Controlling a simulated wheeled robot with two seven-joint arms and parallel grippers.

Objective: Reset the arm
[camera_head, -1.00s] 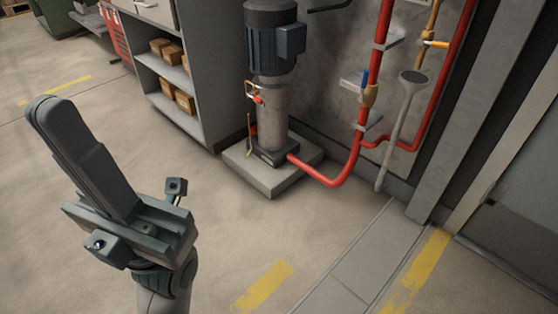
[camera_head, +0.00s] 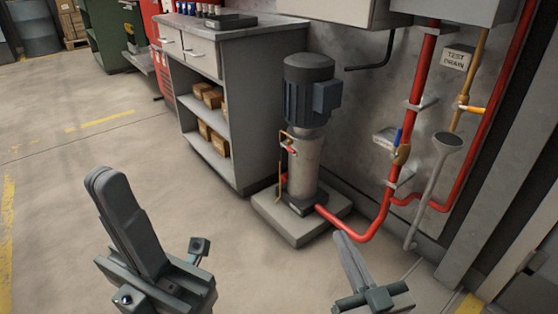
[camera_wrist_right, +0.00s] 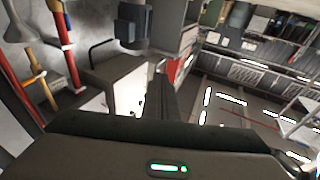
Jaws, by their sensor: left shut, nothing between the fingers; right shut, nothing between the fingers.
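My left gripper (camera_head: 104,180) is at the lower left of the head view, its fingers pressed together and pointing up, with nothing between them. My right gripper (camera_head: 343,240) is at the lower middle right of the head view, shut and empty. In the right wrist view its dark fingers (camera_wrist_right: 159,95) stand together at the centre. Both grippers are in the air over the floor, apart from each other. The fire pump (camera_head: 307,135), a dark motor on a grey cylinder, stands upright on its plinth (camera_head: 290,230) behind the right gripper.
A shelf cabinet (camera_head: 240,110) holds several boxes. The floor at left is clear.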

